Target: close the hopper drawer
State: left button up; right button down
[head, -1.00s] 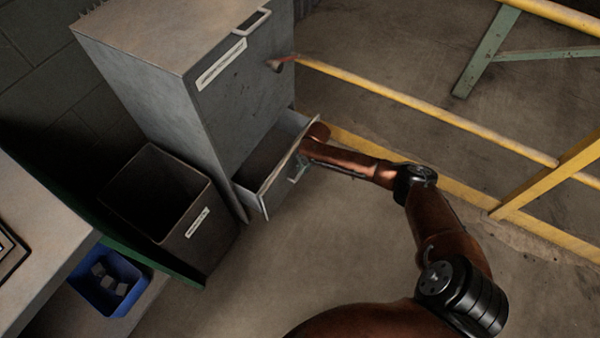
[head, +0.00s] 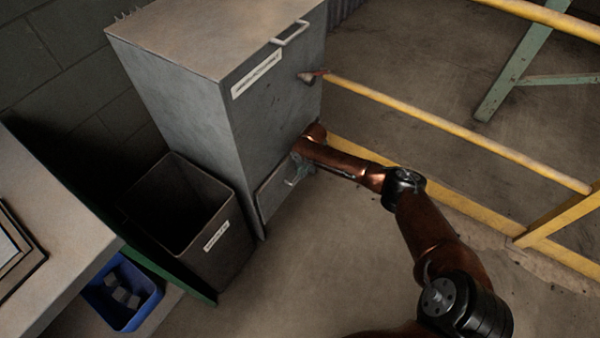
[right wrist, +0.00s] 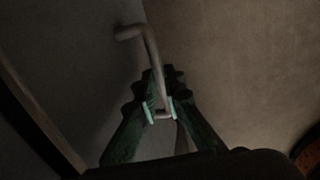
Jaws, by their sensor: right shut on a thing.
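The hopper drawer (head: 274,192) is the low front panel of the grey metal cabinet (head: 252,120). Its front now sits flush, or nearly so, with the cabinet face, and no opening shows above it. My right gripper (head: 294,181) is at the drawer's handle, partly hidden by my own arm. In the right wrist view the handle (right wrist: 153,62) is a bent bar that runs down between the fingers of my right gripper (right wrist: 160,113), which is shut on it. My left gripper is not in view.
A dark open bin (head: 222,250) with a label stands left of the cabinet. Yellow rails (head: 460,135) run along the right. The floor in front is clear.

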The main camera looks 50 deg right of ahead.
jog(key=c, duration=2)
grip_release()
jog(key=shift+w+a, duration=0.15)
jog(key=shift+w, duration=0.2)
jog(key=shift+s, duration=0.1)
jog(key=shift+r, duration=0.15)
jog(key=r, duration=0.3)
jog(key=s+r, duration=0.1)
jog(key=r, duration=0.3)
jog(key=s+r, duration=0.1)
jog(key=r, duration=0.3)
jog(key=shift+s+d+r, duration=0.15)
jog(key=shift+s+d, duration=0.05)
jog(key=shift+d, duration=0.05)
